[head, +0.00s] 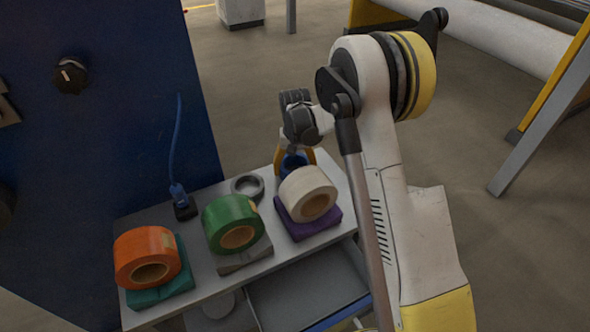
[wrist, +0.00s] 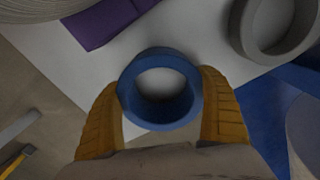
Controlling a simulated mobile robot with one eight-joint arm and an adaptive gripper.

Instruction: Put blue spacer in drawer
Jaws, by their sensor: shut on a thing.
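The blue spacer (wrist: 160,112) is a short, thick ring in the wrist view. My gripper (wrist: 160,100) has its yellow fingers on both sides of the ring, shut on it. In the head view the spacer (head: 292,164) shows partly between the fingers of my gripper (head: 295,160), behind the white tape roll. I cannot tell whether it touches the cart top. The drawer (head: 308,290) is open at the front of the cart, below the top, and its visible inside looks empty at the right part. My arm hides its right end.
On the cart top (head: 205,278) stand orange (head: 133,252), green (head: 217,215) and white (head: 295,187) tape rolls on coloured blocks. A grey ring (head: 238,187) lies behind the green roll. A blue cabinet (head: 120,120) rises at the left. A round grey object (head: 218,305) sits at the drawer's left.

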